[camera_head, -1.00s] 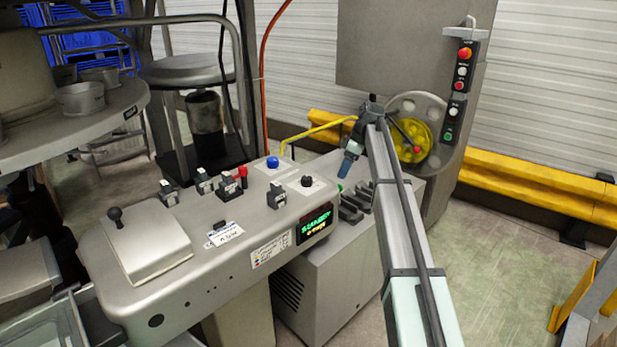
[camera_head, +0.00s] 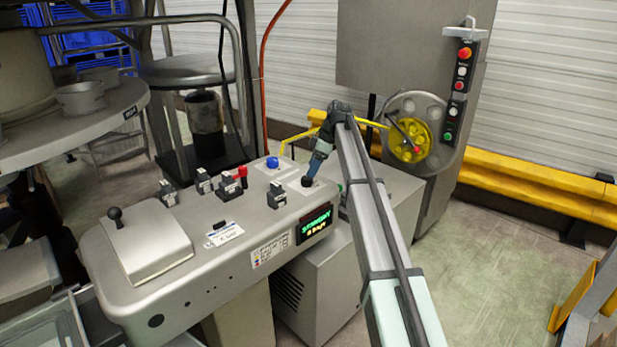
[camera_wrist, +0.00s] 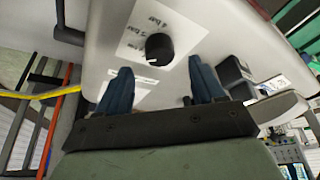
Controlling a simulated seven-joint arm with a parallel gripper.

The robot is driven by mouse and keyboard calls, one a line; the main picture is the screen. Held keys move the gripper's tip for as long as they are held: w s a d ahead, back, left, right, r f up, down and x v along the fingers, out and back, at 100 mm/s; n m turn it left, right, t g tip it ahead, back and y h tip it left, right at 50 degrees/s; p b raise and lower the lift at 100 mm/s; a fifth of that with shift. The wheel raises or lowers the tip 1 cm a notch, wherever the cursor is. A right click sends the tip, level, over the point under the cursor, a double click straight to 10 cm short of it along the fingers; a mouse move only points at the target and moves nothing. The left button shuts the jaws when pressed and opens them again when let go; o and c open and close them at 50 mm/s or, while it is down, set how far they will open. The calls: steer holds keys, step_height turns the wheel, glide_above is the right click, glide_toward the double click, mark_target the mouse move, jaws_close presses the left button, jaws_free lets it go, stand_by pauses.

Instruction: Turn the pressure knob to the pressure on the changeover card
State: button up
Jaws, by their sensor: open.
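The black pressure knob (camera_head: 307,181) stands at the right end of the grey console. In the wrist view, the knob (camera_wrist: 159,47) sits on a white label plate (camera_wrist: 135,40) with bar markings, of which "4 bar" reads best. A small white mark shows at the knob's lower edge. My gripper (camera_head: 313,172) is right above the knob. In the wrist view, my gripper (camera_wrist: 160,72) is open, with one blue finger to each side and the knob just beyond the tips; contact cannot be told. A printed white card (camera_head: 271,250) is on the console's front; its text is too small to read.
A blue button (camera_head: 272,162), red knob (camera_head: 243,171) and black switch (camera_head: 277,194) stand near the knob. A lit display (camera_head: 314,223) is on the console's front. Another white label (camera_head: 224,235) lies on top. A yellow-hubbed wheel (camera_head: 410,140) is behind my arm.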

mark_target(307, 181)
steer(key=shift+x, duration=2.5)
steer(key=c, duration=1.1)
